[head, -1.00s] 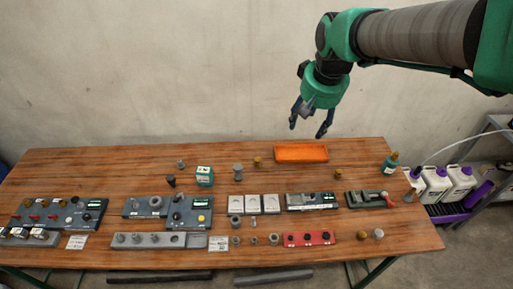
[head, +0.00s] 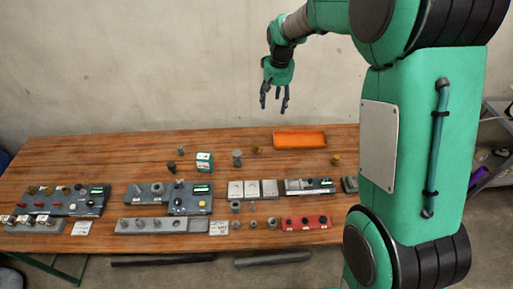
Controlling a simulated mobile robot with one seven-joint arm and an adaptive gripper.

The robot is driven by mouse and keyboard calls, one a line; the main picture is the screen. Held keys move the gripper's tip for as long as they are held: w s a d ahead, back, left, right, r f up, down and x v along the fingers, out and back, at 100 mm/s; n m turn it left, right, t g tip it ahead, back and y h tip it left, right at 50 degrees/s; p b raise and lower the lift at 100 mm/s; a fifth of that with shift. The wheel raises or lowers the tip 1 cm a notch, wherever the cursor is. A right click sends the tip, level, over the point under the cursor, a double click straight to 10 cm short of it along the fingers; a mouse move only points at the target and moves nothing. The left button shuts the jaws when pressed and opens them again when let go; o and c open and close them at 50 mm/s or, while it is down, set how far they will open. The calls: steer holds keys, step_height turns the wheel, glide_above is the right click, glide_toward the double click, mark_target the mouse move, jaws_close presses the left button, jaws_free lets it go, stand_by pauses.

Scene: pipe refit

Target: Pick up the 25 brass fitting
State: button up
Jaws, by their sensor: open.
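Small brass-coloured fittings stand on the wooden table. One brass fitting (head: 256,149) is just left of the orange tray, and another brass fitting (head: 335,160) is to the tray's right, below its corner. The pictures are too small to read any size mark, so I cannot tell which is the 25. My gripper (head: 273,109) hangs open and empty, fingers down, in front of the wall and above the back of the table. In the picture it is above the brass fitting left of the tray, clear of everything.
The orange tray (head: 300,139) sits at the back. A teal-and-white box (head: 204,162) and grey fittings (head: 237,158) stand left of it. Grey devices, a grey block (head: 165,225) and a red block (head: 305,222) fill the middle and front. My arm hides the table's right end.

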steer(key=w+a+f+g+p, duration=0.1)
steer(key=w+a+f, duration=0.2)
steer(key=w+f, duration=0.55)
steer(key=p, duration=0.1)
glide_above(257, 145)
step_height(257, 145, down, 16)
steer(key=r, duration=0.1)
steer(key=shift+a+f+n+g, duration=0.1)
steer(key=shift+f+n+g, duration=0.15)
steer(key=shift+n+g, duration=0.15)
steer(key=shift+w+f, duration=0.1)
steer(key=shift+f, duration=4.2)
steer(key=shift+f, duration=0.1)
steer(key=shift+f, duration=2.5)
steer(key=shift+c, duration=0.3)
steer(key=c, duration=1.3)
